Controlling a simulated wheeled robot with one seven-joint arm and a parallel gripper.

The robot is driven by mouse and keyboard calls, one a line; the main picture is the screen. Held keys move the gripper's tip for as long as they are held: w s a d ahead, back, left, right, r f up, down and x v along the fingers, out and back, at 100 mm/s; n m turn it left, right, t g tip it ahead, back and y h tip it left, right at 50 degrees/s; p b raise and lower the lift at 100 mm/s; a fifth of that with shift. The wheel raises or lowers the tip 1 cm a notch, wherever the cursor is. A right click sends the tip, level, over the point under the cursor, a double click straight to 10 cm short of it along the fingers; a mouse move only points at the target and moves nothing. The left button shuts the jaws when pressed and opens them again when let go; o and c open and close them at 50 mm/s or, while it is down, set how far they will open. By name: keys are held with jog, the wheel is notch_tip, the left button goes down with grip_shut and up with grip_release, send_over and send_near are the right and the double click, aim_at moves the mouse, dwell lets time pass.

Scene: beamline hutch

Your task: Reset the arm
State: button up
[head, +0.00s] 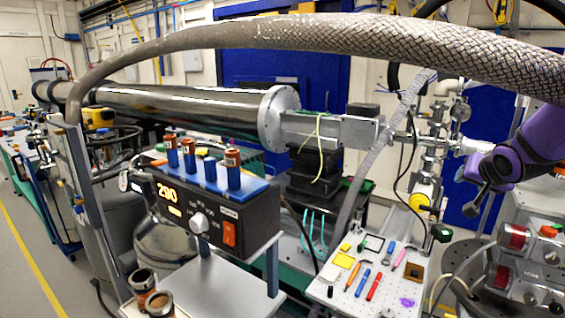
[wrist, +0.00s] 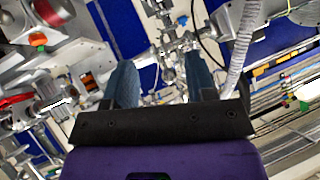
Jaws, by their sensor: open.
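My gripper shows in the wrist view (wrist: 162,78) with its two blue-grey fingers well apart and nothing between them. In the head view my purple arm reaches in from the right edge, and the dark gripper end (head: 478,190) is in the air in front of a blue panel. It is to the right of the metal valves and fittings (head: 432,130) and above the right-hand equipment. No object is held.
A braided hose (head: 300,32) arches across the top. A long steel beam pipe (head: 180,105) runs behind. A controller reading 290 (head: 190,205) carries a blue rack of vials (head: 215,172). A white pegboard (head: 340,290) holds pens and small parts. Pump equipment (head: 525,265) stands lower right.

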jog(key=s+a+r+n+g, duration=0.1)
jog(key=s+a, duration=0.4)
jog(key=s, duration=0.5)
jog(key=s+a+r+n+g+y, duration=0.1)
jog(key=s+a, duration=0.4)
jog(key=s, duration=0.5)
jog(key=s+a+r+n+g+y, duration=0.1)
jog(key=s+a+r+n+g, duration=0.2)
jog(key=s, duration=0.6)
notch_tip(320, 180, up, 2)
jog(key=a+n, duration=0.1)
jog(key=a, duration=0.1)
jog(key=shift+s+a, duration=0.3)
jog(key=shift+s, duration=0.1)
jog(key=shift+o, duration=0.3)
